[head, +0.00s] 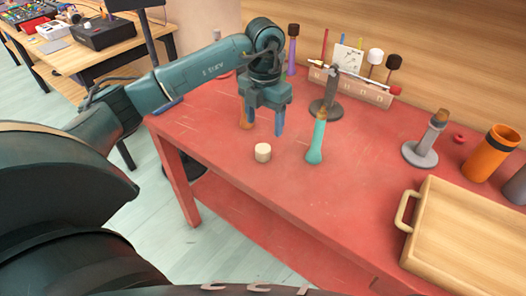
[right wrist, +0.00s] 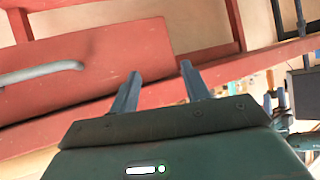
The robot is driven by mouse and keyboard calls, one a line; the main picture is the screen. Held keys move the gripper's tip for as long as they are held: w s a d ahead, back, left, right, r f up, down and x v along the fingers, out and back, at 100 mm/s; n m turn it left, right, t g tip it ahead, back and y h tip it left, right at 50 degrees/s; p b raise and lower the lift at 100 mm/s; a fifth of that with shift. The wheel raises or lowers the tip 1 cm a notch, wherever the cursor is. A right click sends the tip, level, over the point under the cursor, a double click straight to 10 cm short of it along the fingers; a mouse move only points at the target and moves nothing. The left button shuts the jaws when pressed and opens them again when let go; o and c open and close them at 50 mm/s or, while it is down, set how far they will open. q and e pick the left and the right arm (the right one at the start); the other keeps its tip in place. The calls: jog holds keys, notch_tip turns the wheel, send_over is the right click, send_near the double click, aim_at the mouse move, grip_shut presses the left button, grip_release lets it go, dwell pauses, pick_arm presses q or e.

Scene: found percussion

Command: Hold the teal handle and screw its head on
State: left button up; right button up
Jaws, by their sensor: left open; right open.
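The teal handle (head: 316,142) stands roughly upright on the red table in the head view, with a brownish tip on top. A cream cylindrical head (head: 263,153) sits on the table to its left, apart from it. My left gripper (head: 263,122) is open above the table, behind the cream head and left of the teal handle. An orange-brown piece (head: 243,112) shows by its left finger; I cannot tell whether they touch. My right gripper (right wrist: 160,88) is open and empty in the right wrist view; the head view does not show it.
A grey stand (head: 325,107) is behind the teal handle. A wooden rack (head: 350,88) with mallets stands at the back. At right are another grey stand (head: 420,154), an orange cup (head: 488,155) and a wooden tray (head: 470,235). The table's front middle is clear.

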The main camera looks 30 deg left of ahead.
pick_arm(q)
send_over(263, 148)
jog(key=f, duration=0.5)
jog(key=shift+s+d+f, duration=0.25)
jog(key=shift+s+d, duration=0.05)
jog(key=shift+d, duration=0.05)
jog(key=shift+w+a+f+p, duration=0.15)
jog(key=shift+a+f+p, duration=0.1)
jog(key=shift+f, duration=1.05)
jog(key=shift+w+a+f+p, duration=0.1)
jog(key=shift+f+p, duration=0.15)
jog(key=shift+f, duration=1)
jog(key=shift+c, duration=0.2)
jog(key=c, duration=1)
notch_tip(263, 148, up, 10)
jog(key=shift+r+b, duration=0.1)
jog(key=shift+b, duration=0.25)
jog(key=shift+c, duration=0.2)
